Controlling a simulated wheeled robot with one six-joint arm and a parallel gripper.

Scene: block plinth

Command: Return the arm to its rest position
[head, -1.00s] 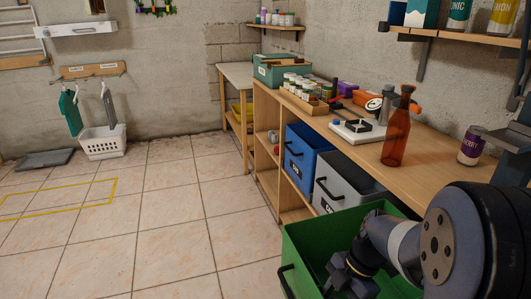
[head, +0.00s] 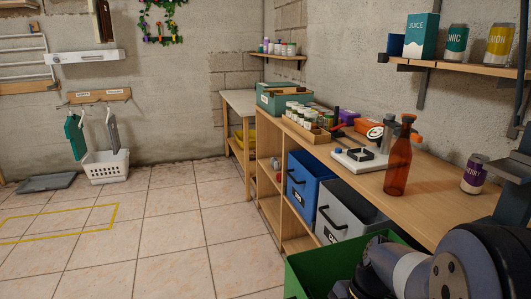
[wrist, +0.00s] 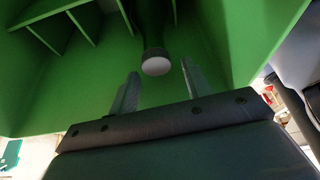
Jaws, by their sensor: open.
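My arm (head: 415,270) reaches down into the green bin at the bottom right of the head view, where its lower end is cut off by the frame. In the wrist view my gripper (wrist: 160,92) shows two fingers spread apart with nothing between the tips. Beyond them, a dark bottle-like thing with a pale round end (wrist: 156,64) lies against the green bin's inside (wrist: 90,75). I cannot tell its exact distance from the fingers.
The green bin (head: 305,272) surrounds my gripper. A grey bin (head: 335,210) and a blue bin (head: 305,185) stand beside it under the wooden counter (head: 430,205). On the counter are a brown bottle (head: 398,165) and a purple can (head: 473,175).

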